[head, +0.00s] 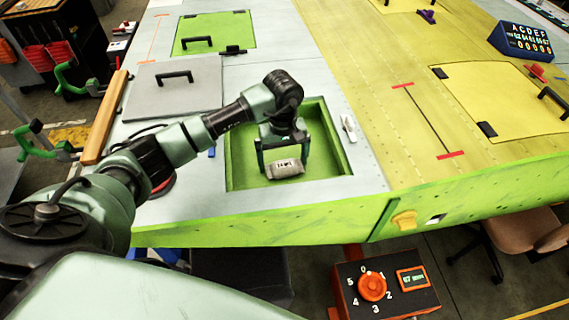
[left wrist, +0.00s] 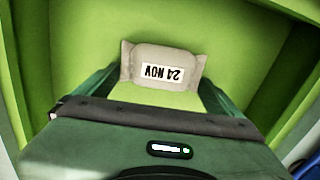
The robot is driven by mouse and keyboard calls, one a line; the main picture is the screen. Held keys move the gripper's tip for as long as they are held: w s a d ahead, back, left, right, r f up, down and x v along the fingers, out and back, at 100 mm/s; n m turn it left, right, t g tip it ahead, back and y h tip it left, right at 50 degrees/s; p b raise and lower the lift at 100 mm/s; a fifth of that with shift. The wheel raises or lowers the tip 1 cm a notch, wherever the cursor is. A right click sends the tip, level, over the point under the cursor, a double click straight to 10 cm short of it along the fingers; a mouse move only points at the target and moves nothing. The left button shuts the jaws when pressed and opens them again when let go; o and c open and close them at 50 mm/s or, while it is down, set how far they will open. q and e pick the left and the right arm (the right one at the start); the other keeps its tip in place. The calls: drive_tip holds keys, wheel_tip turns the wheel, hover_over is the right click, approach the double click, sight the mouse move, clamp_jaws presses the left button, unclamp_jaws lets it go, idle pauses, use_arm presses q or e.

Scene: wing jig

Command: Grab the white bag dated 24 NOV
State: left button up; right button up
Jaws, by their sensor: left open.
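A small pale bag (head: 285,169) with a white label lies on the floor of the green recess (head: 240,178) in the wing. In the left wrist view the bag (left wrist: 165,68) shows its label, upside down, reading 24 NOV. My left gripper (head: 282,161) reaches down into the recess, open, with its fingers apart on either side of the bag. The fingers look clear of the bag, but I cannot tell how far down they reach along it. In the left wrist view the gripper body covers the lower part. My right gripper is not in view.
The recess walls stand close around my gripper. A grey lid with a black handle (head: 180,88) lies left of the recess. A white item (head: 348,127) lies at its right edge. An orange dial box (head: 372,288) stands below the wing edge.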

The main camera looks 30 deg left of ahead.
use_arm(q)
drive_tip(key=c, duration=1.5)
